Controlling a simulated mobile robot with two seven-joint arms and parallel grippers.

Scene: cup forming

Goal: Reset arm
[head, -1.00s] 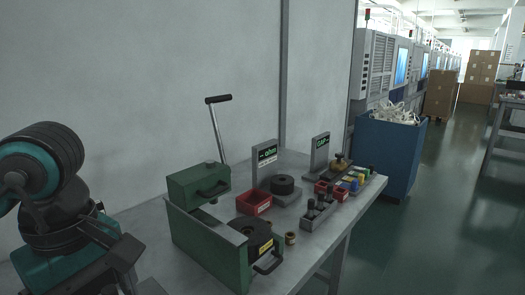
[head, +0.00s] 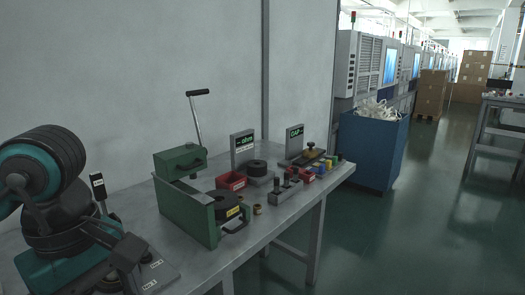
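My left arm, black and teal, fills the left edge of the head view. Its folded links stand over the near left end of the grey table (head: 272,222). The black end part, which seems to be my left gripper (head: 130,252), is low at the left, in front of a small plate with white labels (head: 160,274). Its fingers are too dark and overlapped to tell whether they are open or shut. Nothing can be made out in it. My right arm and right gripper are not in view.
On the table stand a green lever press (head: 185,205), a red bin (head: 231,181), a black disc on a stand (head: 257,167), a grey block with pegs (head: 284,191) and two signs. A blue bin (head: 372,150) stands beyond.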

